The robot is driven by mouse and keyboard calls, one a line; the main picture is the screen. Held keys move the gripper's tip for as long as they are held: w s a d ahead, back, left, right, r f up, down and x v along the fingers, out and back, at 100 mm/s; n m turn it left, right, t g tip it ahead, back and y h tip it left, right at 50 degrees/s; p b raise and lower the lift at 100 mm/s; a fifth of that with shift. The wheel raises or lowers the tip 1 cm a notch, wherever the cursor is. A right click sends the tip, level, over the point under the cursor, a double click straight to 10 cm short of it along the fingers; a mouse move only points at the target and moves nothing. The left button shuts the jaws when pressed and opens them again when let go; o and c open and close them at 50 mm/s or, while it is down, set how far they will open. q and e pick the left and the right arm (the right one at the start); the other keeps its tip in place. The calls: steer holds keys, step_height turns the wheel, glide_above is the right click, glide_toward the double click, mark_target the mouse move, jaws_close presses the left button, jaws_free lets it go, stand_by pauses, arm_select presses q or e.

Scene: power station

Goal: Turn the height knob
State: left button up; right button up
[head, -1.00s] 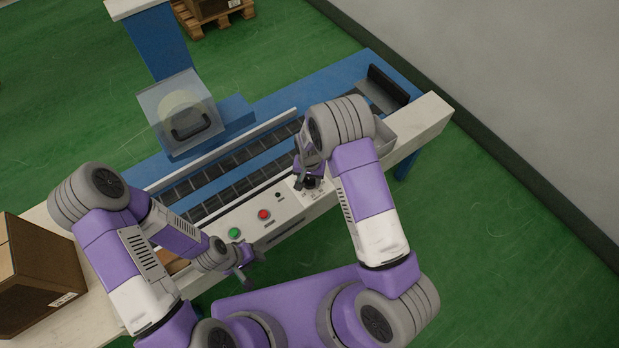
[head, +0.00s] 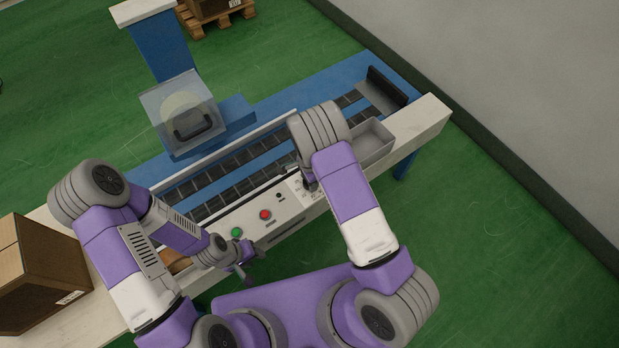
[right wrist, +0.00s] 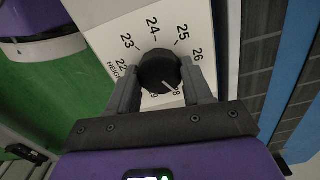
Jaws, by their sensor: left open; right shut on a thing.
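The black height knob (right wrist: 159,72) sits on a white panel in the right wrist view, with a dial numbered from about 22 to 28 around it. Its white pointer mark faces the lower right, near 28. My right gripper (right wrist: 163,82) is shut on the knob, one finger on each side. In the head view my right arm hides the knob and most of that gripper. My left gripper (head: 245,262) is open and empty, in front of the panel's left part.
The machine panel (head: 250,227) carries a green button (head: 237,232) and a red button (head: 265,214). Behind it run roller tracks (head: 225,175) and a clear guard with a black handle (head: 192,126). A grey tray (head: 372,143) is at the right, a cardboard box (head: 38,275) at the left.

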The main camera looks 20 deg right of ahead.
steer(key=shift+m+p, duration=0.35)
steer(key=shift+m, duration=1.25)
steer(key=o, duration=1)
steer(key=shift+o, duration=0.2)
step_height(320, 180, up, 8)
steer(key=shift+f+p, duration=0.2)
steer(key=shift+p, duration=1)
steer(key=shift+s, duration=0.1)
